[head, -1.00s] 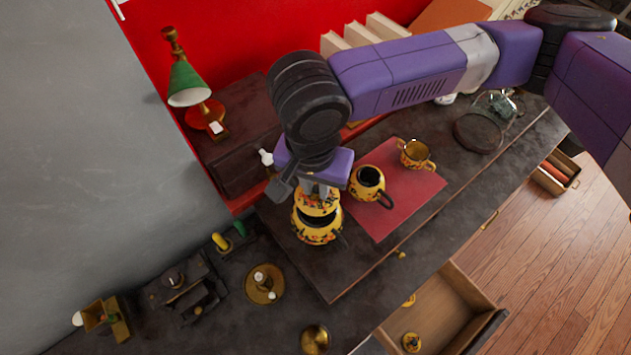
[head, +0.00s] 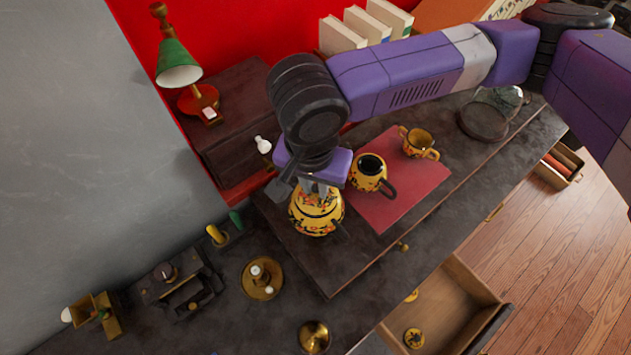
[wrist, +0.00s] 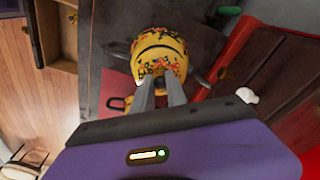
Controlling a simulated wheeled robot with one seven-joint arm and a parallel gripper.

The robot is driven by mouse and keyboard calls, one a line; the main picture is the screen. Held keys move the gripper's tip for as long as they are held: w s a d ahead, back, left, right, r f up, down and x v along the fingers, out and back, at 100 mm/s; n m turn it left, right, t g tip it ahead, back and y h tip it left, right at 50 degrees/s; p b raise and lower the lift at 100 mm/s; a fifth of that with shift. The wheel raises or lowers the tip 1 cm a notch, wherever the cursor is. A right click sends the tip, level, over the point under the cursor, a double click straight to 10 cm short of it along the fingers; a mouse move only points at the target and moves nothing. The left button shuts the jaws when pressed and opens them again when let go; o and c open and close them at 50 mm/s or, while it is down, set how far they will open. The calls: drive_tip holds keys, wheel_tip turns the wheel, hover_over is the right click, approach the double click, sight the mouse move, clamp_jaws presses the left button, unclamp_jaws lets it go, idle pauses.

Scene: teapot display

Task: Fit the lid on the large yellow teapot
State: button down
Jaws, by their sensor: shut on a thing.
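The large yellow teapot (head: 316,222), with a floral pattern, stands upright on the dark raised board, left of the red mat. My gripper (head: 320,188) is directly above it, pointing down, shut on the patterned yellow lid (head: 322,199). The lid covers the teapot's mouth, and its dark opening is hidden. I cannot tell whether the lid is fully seated. In the wrist view the fingers (wrist: 160,92) reach to the top of the yellow teapot (wrist: 160,52), and the lid blends into it.
A smaller open yellow teapot (head: 369,173) and a two-handled yellow pot (head: 419,142) stand on the red mat (head: 395,208). Another patterned lid (head: 413,338) lies in the open drawer (head: 452,290). A green lamp (head: 178,65) stands behind left. Brass items (head: 262,278) stand in front left.

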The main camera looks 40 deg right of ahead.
drive_tip(key=shift+f, duration=0.35)
drive_tip(key=c, duration=1.3)
unclamp_jaws()
drive_tip(key=shift+o, duration=0.2)
drive_tip(key=shift+r, duration=0.15)
wheel_tip(320, 180, up, 8)
drive_tip(key=shift+s+a+f, duration=0.25)
drive_tip(key=shift+a, duration=0.15)
